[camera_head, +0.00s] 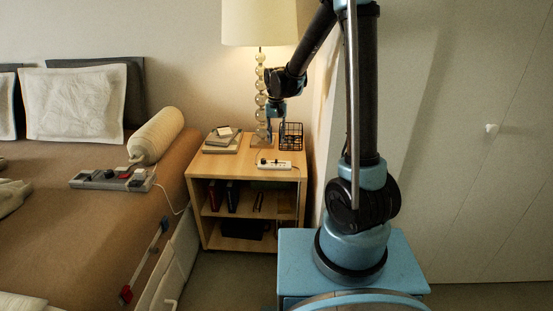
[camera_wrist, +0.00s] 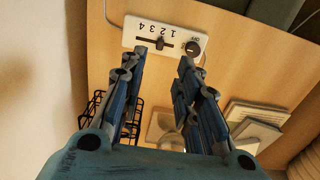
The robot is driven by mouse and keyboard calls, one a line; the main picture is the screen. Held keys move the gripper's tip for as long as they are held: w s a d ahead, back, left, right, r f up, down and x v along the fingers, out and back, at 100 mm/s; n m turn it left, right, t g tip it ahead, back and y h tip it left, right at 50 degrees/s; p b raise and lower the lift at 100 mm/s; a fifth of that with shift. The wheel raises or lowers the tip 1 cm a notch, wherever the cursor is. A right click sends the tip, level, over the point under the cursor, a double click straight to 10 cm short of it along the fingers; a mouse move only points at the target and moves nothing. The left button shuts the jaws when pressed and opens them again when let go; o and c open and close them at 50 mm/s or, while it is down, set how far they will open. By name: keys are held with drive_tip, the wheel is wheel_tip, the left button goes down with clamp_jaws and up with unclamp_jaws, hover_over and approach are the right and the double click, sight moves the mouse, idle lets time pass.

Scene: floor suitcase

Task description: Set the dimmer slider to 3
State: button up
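The white dimmer panel (camera_head: 274,165) lies on top of the wooden nightstand. It also shows upside down at the top of the wrist view (camera_wrist: 178,30). It has a row of numbers 1 to 4, a dark slider knob (camera_wrist: 161,43) in a slot beside them, and a round dark knob (camera_wrist: 193,47) near the word OFF. The slider knob looks closest to the 2, though its exact mark is hard to read. My gripper (camera_wrist: 163,59) is open and empty, its two fingers spread around the slider in the picture. In the head view my gripper (camera_head: 272,112) hangs above the nightstand, apart from the panel.
The nightstand (camera_head: 200,171) also bears a lit lamp (camera_head: 260,25), books (camera_head: 222,142) and a black wire basket (camera_head: 291,136). The basket and lamp are close to my gripper. A bed (camera_head: 60,220) with another control panel (camera_head: 112,179) stands at left.

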sight(276, 160)
wheel_tip(276, 160, down, 11)
drive_tip(key=shift+r, duration=0.2)
idle(0.3)
clamp_jaws()
